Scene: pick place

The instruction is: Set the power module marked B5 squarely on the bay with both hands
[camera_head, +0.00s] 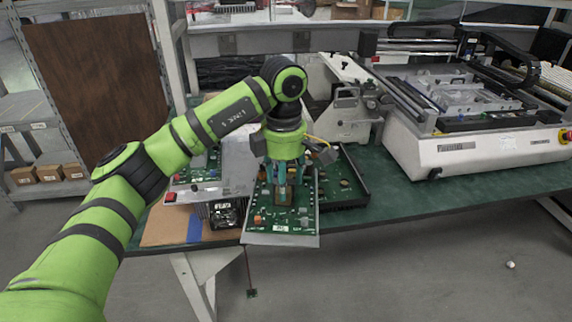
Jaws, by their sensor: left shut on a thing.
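A green circuit board on a grey plate (300,238) sits at the front edge of the table, its near end reaching past the edge. It bears small orange and grey parts and a small white label whose marking is too small to read, so I cannot confirm B5. My left gripper (284,188) points down over the middle of this board, its fingers closed around a small brown part on it. The fingers hide part of the board. A black-rimmed tray (364,196) with a green board inside lies just behind it to the right; I cannot tell whether it is the bay. My right gripper is out of view.
A large white machine (455,152) fills the right of the green table (405,195). A grey metal fixture (353,117) stands behind the tray. A silver box (238,172), another board (183,180) and a brown mat (165,225) lie to the left.

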